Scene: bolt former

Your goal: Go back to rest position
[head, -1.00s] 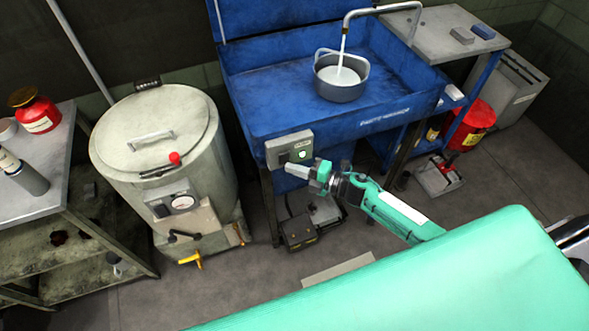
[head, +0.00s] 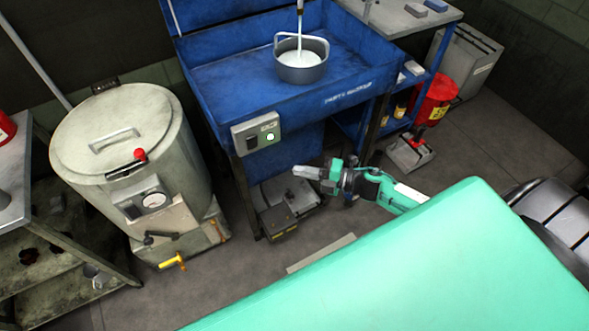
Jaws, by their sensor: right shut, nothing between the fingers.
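My right gripper (head: 308,172) is shut and empty. It hangs in the air in front of the blue parts washer (head: 225,85), below and to the right of the grey switch box (head: 256,134), apart from it. My left gripper is not in view.
A round grey tank (head: 120,150) with a red knob and a yellow tap stands at left. A metal shelf bench (head: 15,190) is at the left edge. A red can (head: 436,98) and a pedal device (head: 410,152) stand at right. The floor between is mostly clear.

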